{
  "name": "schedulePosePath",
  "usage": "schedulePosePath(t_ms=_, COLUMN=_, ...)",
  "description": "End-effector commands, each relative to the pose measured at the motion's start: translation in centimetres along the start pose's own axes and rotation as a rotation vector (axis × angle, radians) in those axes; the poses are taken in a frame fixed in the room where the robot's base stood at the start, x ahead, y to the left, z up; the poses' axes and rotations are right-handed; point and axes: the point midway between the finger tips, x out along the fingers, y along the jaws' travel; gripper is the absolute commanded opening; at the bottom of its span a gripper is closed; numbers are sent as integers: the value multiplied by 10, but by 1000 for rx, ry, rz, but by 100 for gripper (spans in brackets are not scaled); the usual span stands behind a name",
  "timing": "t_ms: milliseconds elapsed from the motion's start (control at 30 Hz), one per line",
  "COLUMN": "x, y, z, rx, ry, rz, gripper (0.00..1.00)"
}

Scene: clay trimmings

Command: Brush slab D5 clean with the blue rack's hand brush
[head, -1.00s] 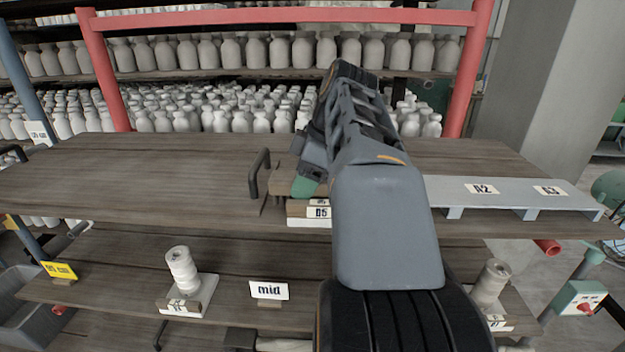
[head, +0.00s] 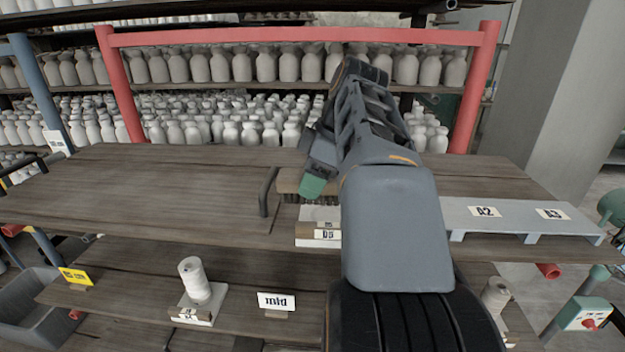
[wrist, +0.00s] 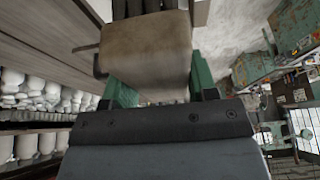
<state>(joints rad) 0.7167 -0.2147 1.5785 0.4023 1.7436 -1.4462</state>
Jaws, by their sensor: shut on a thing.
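My gripper (head: 312,187) has green fingertips and is shut on the hand brush (head: 289,182), a brown block with dark bristles pointing down. In the wrist view the brush's worn tan block (wrist: 145,50) sits between the green fingers, with dark bristles beyond it. Slab D5 (head: 319,213) is pale on top, with its D5 label on the front edge of the wooden bench. The brush is at the slab's far left side; I cannot tell whether the bristles touch it. My arm hides the slab's right part.
A dark upright handle (head: 267,191) stands just left of the brush. A grey raised shelf (head: 510,213) labelled A2 and A3 is on the right. The lower shelf holds a white spool (head: 193,280) and a mid sign (head: 276,301). The bench's left (head: 130,190) is clear.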

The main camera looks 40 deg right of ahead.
Motion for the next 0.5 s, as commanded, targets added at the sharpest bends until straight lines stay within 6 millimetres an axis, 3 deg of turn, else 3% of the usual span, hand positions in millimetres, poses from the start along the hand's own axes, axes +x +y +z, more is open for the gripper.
schedulePosePath(t_ms=67, x=-8, y=0, z=-3, rx=0, ry=0, rz=0, gripper=34)
schedulePosePath(t_ms=500, x=-10, y=0, z=-4, rx=0, ry=0, rz=0, gripper=34)
